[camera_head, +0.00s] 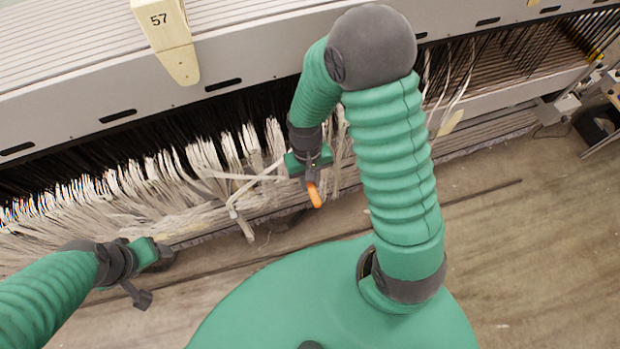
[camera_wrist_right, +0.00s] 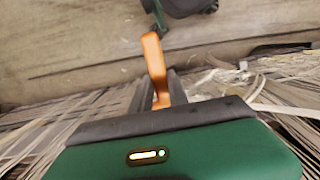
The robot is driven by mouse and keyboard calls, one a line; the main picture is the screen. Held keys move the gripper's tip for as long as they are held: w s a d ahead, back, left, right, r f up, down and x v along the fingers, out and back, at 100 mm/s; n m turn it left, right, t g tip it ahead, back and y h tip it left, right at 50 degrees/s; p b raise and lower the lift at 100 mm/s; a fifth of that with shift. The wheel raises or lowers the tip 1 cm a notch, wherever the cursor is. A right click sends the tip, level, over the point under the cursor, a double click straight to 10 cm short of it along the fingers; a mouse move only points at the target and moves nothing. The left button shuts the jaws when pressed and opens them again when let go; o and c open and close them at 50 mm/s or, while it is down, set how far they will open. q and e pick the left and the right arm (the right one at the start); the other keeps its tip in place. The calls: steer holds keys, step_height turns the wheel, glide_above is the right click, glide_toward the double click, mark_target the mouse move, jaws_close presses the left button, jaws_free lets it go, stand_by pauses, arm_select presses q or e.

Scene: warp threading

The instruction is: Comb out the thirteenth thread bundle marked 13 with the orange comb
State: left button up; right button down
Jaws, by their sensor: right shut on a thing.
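The orange comb (camera_head: 314,194) is in my right gripper (camera_head: 309,180), which is shut on it, in front of the hanging threads. In the right wrist view the comb (camera_wrist_right: 153,60) sticks out from between the fingers of the right gripper (camera_wrist_right: 158,90). Pale thread bundles (camera_head: 130,195) hang in a long row below the machine. No number 13 can be read on any of them. My left gripper (camera_head: 140,275) is at the lower left, apart from the threads; its finger opening is not clear.
A grey machine beam (camera_head: 120,95) runs across the top, with a wooden tag marked 57 (camera_head: 165,35). A pale loose strand or bar (camera_head: 255,180) reaches from the threads toward my right gripper. The floor (camera_head: 530,240) at the right is bare.

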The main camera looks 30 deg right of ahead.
step_height(320, 180, down, 3)
steer(key=shift+w+b, duration=0.1)
steer(key=shift+b, duration=0.85)
steer(key=shift+f+b, duration=0.35)
steer(key=shift+f, duration=0.35)
step_height(320, 180, down, 10)
steer(key=b, duration=0.5)
steer(key=shift+w, duration=0.2)
steer(key=shift+s+r, duration=0.1)
steer(key=shift+r, duration=0.05)
